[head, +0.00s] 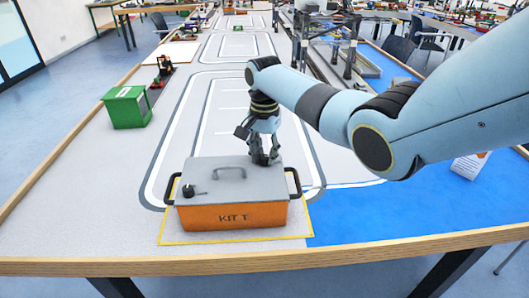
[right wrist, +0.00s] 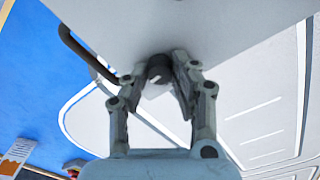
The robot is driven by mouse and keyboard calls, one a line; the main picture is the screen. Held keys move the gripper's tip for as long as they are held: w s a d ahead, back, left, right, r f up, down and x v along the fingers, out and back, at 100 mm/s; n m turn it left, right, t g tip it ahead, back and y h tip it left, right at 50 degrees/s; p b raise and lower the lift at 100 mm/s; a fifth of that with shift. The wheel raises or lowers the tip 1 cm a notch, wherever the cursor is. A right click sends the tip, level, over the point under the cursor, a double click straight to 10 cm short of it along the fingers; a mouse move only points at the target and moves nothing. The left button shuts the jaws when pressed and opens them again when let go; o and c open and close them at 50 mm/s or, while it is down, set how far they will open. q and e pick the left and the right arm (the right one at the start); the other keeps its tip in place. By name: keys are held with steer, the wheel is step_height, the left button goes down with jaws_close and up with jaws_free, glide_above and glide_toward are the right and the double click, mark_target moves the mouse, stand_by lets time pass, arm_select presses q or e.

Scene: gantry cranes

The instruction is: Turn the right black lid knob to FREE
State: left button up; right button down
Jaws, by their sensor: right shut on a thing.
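An orange case marked KIT T (head: 232,217) stands on the table with a grey lid (head: 215,176) on top. The lid bears a handle (head: 229,170) and a black left knob (head: 188,191) with a small pointer. My right gripper (head: 265,160) reaches down from above onto the lid's right back part. In the right wrist view my right gripper (right wrist: 158,78) has its fingers shut on the right black knob (right wrist: 158,68), one finger on each side. The fingers hide that knob in the head view, and no FREE mark is readable. My left gripper is not in view.
A yellow outline (head: 235,240) surrounds the case. Black side handles (head: 294,182) stick out at its ends. A green box (head: 127,107) stands at the back left. Blue table surface (head: 400,215) lies to the right. The table's front edge (head: 260,264) is close to the case.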

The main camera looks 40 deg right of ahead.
steer(key=n+p, duration=0.2)
steer(key=n, duration=0.1)
steer(key=shift+r, duration=0.2)
steer(key=n+p, duration=0.2)
steer(key=n, duration=0.3)
steer(key=shift+w, duration=0.1)
steer(key=n+p, duration=0.1)
steer(key=n, duration=0.3)
steer(key=shift+a+f+n, duration=0.1)
steer(key=shift+n, duration=0.2)
steer(key=n, duration=0.4)
steer(key=shift+n+p, duration=0.3)
steer(key=shift+p, duration=0.05)
steer(key=c, duration=1.1)
jaws_free()
steer(key=shift+a, duration=0.1)
steer(key=shift+o, duration=0.2)
